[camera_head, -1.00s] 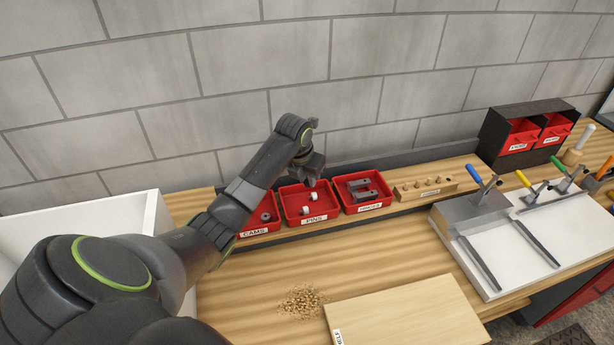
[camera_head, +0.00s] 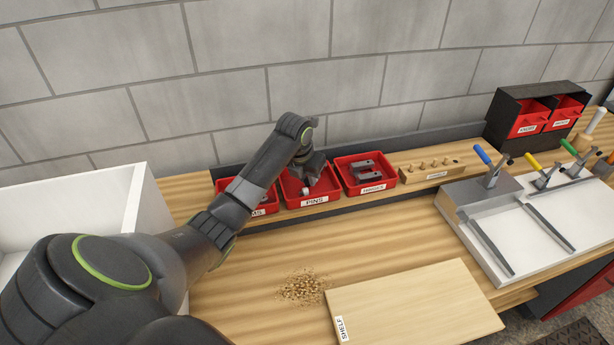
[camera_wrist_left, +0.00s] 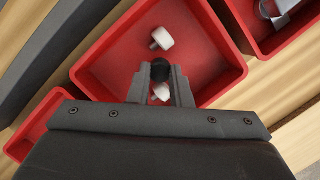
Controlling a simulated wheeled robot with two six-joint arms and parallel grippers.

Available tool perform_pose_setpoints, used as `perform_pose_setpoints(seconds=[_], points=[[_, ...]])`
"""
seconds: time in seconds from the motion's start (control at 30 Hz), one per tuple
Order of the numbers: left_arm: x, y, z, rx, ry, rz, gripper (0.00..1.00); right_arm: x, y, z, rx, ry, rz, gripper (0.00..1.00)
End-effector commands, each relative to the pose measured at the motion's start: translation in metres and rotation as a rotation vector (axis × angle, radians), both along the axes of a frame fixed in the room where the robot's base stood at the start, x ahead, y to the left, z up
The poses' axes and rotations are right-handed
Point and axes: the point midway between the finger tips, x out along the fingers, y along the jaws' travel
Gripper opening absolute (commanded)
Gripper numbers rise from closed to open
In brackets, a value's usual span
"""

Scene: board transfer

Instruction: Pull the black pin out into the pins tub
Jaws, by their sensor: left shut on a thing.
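The pins tub (camera_head: 315,202) is a red open tray with a PINS label, at the middle of the head view's back shelf. My left gripper (camera_head: 312,172) is over this tub, pointing down. In the left wrist view its fingers (camera_wrist_left: 160,82) are shut on the black pin (camera_wrist_left: 160,70), of which a round dark end shows between the fingertips. Below it, white pins (camera_wrist_left: 162,38) lie on the tub's red floor (camera_wrist_left: 200,65). The fingers hide part of one. How far the black pin is above the floor I cannot tell. My right gripper is not in view.
A cams tub (camera_head: 262,210) is left of the pins tub and a tub of grey hinges (camera_head: 365,187) right of it. A wooden peg block (camera_head: 430,172) stands further right. A board labelled SHELF (camera_head: 415,305) and wood chips (camera_head: 302,288) lie in front.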

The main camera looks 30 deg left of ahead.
Motion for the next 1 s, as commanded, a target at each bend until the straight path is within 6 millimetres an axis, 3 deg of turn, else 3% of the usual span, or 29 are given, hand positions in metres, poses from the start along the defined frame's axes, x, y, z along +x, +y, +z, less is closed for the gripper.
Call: perform_pose_setpoints(seconds=[0.13,0.17,0.33,0.7,0.87,1.0], points=[[0.000,0.000,0.001,0.000,0.000,0.000,0.00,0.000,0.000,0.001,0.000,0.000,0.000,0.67],[0.000,0.000,0.001,0.000,0.000,0.000,0.22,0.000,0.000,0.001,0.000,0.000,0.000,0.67],[0.000,0.000,0.001,0.000,0.000,0.000,0.44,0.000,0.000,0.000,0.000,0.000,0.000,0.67],[-0.001,0.000,0.006,0.000,-0.002,0.000,0.44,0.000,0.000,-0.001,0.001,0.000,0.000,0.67],[-0.008,0.000,0.028,0.003,-0.005,0.000,0.44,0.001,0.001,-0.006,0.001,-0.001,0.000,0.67],[-0.017,0.000,0.059,0.004,-0.007,-0.002,0.44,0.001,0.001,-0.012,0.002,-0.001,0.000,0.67]])
